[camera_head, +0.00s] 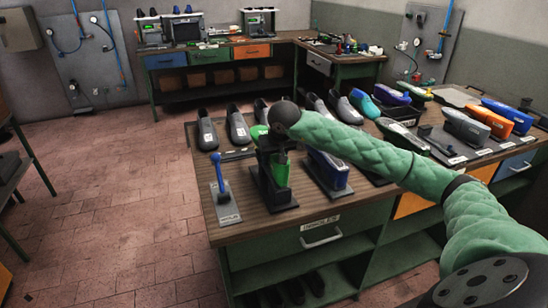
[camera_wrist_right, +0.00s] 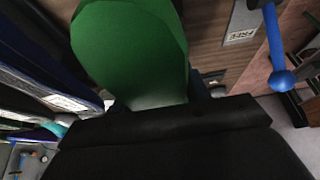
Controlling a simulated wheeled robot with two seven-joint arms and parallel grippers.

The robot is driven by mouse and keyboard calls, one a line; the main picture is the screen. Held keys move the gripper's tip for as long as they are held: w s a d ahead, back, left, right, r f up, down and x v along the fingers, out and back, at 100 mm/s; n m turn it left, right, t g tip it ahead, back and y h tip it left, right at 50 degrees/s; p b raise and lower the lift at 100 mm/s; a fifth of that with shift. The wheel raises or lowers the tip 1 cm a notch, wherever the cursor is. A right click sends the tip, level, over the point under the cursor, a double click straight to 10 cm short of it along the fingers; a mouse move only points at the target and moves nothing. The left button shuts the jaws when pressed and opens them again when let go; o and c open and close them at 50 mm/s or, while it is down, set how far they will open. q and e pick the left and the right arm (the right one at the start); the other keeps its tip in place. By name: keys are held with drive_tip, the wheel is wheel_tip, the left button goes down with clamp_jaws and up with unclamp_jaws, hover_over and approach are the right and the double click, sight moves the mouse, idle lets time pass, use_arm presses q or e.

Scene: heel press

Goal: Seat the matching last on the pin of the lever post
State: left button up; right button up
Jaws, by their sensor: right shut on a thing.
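The green last (camera_head: 281,170) is in the right gripper (camera_head: 272,143), upright at the dark stand (camera_head: 262,192) near the table's left front. Whether it touches the stand is hidden. In the right wrist view the green last (camera_wrist_right: 130,50) fills the upper middle, close in front of the dark gripper body. The blue lever (camera_head: 220,170) with a ball end stands on a grey labelled plate (camera_head: 229,215), left of the dark stand. The lever also shows in the right wrist view (camera_wrist_right: 275,42). I see no pin. My left gripper is out of view.
A blue last (camera_head: 328,170) in a dark holder stands just right of the green last. Grey shoes (camera_head: 238,126) line up behind. An orange last (camera_head: 488,117) and other lasts stand to the right. The table's front edge (camera_head: 300,222) is close.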

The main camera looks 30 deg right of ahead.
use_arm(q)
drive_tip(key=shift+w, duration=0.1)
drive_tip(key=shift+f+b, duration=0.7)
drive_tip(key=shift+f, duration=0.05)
use_arm(e)
drive_tip(key=shift+f, duration=0.55)
drive_tip(key=o, duration=1.3)
drive_tip(key=shift+f, duration=0.1)
drive_tip(key=shift+s+r, duration=0.1)
drive_tip(key=shift+r, duration=0.15)
use_arm(q)
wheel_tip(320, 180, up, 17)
drive_tip(key=b, duration=0.2)
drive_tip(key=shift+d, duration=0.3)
use_arm(e)
drive_tip(key=v, duration=0.7)
drive_tip(key=shift+s+r, duration=0.1)
drive_tip(key=shift+r, duration=0.1)
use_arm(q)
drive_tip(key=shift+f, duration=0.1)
